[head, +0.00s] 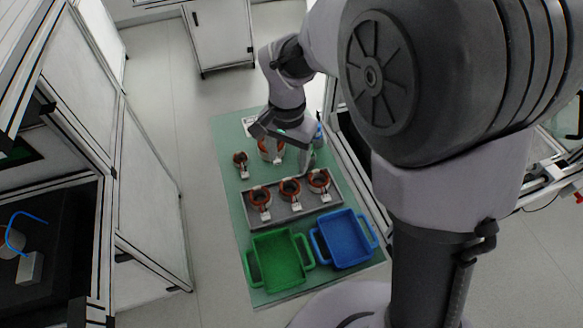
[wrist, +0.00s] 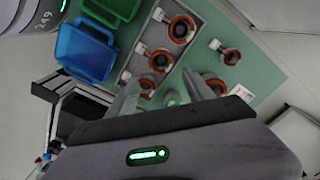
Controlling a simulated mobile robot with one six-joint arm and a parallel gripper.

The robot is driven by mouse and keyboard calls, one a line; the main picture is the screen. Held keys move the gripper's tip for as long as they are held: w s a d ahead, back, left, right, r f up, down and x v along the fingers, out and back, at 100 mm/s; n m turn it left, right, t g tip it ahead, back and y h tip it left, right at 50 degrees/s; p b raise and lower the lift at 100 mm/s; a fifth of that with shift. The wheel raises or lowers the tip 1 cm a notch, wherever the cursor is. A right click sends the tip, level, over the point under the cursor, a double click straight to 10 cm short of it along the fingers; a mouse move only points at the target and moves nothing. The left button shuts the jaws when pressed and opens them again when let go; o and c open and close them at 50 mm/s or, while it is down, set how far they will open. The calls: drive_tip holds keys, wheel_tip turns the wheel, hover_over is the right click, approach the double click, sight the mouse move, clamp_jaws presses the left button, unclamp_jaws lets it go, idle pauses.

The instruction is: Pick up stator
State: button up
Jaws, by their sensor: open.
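Several copper-red stators with pale tabs are in view. Three stand in a row in the grey tray (head: 276,217): left (head: 260,197), middle (head: 290,188) and right (head: 318,180). A smaller-looking stator (head: 240,159) lies on the green mat behind the tray. Another stator (head: 266,150) on the mat is partly hidden by my gripper (head: 291,160). My gripper is open and empty above the mat, behind the tray. In the wrist view, its fingers (wrist: 162,88) point toward the stators; one tray stator (wrist: 146,87) and one mat stator (wrist: 216,84) are partly covered.
A green bin (head: 277,262) and a blue bin (head: 345,239) stand at the mat's front, before the tray. The mat's left strip is clear. A white cabinet (head: 219,33) stands at the back, with panelled frames at left.

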drive_tip(key=b, duration=0.3)
hover_over(289, 189)
drive_tip(key=s, duration=0.1)
wheel_tip(289, 189, down, 10)
drive_tip(key=shift+s+a+r, duration=0.1)
wheel_tip(289, 189, down, 5)
drive_tip(key=b, duration=0.3)
drive_tip(key=shift+r, duration=0.1)
clamp_jaws()
